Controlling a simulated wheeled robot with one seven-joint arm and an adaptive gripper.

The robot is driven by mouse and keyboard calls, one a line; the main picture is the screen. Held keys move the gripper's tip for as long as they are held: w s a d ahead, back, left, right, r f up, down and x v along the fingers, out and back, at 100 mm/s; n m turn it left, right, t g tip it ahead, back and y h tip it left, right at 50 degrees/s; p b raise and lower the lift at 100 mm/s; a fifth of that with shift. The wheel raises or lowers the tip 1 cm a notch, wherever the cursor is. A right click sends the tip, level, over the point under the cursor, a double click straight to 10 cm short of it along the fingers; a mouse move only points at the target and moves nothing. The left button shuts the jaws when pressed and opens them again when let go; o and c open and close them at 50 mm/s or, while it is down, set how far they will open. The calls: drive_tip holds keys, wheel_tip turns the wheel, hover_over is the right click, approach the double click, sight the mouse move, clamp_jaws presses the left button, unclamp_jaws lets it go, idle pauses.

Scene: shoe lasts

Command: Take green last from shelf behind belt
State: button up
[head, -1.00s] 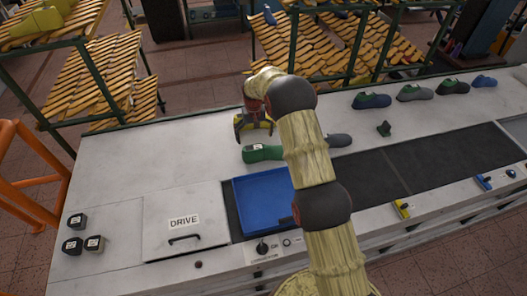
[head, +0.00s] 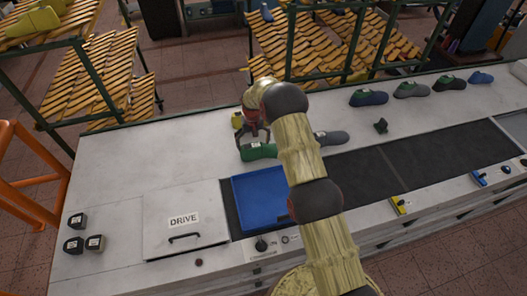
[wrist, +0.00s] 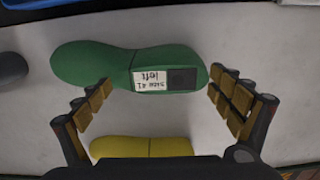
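The green last (head: 259,152) lies on the pale counter just behind the blue tray. In the wrist view the green last (wrist: 115,65) lies across the picture, with a white label reading "size 41 left" and a dark square at its right end. My gripper (head: 254,138) is above it, fingers pointing down. In the wrist view my open gripper (wrist: 158,76) has its fingertips spread near the last, one over its lower edge and one by its right end. Whether they touch it I cannot tell.
A yellow last (wrist: 140,147) lies close behind the green one. A grey last (head: 331,138) lies to the right, partly behind my arm. The blue tray (head: 240,205) and dark belt (head: 420,158) are in front. More lasts (head: 411,90) line the back right.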

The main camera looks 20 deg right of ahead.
drive_tip(key=shift+s+f, duration=0.1)
drive_tip(key=c, duration=1.9)
drive_tip(key=shift+c, duration=0.2)
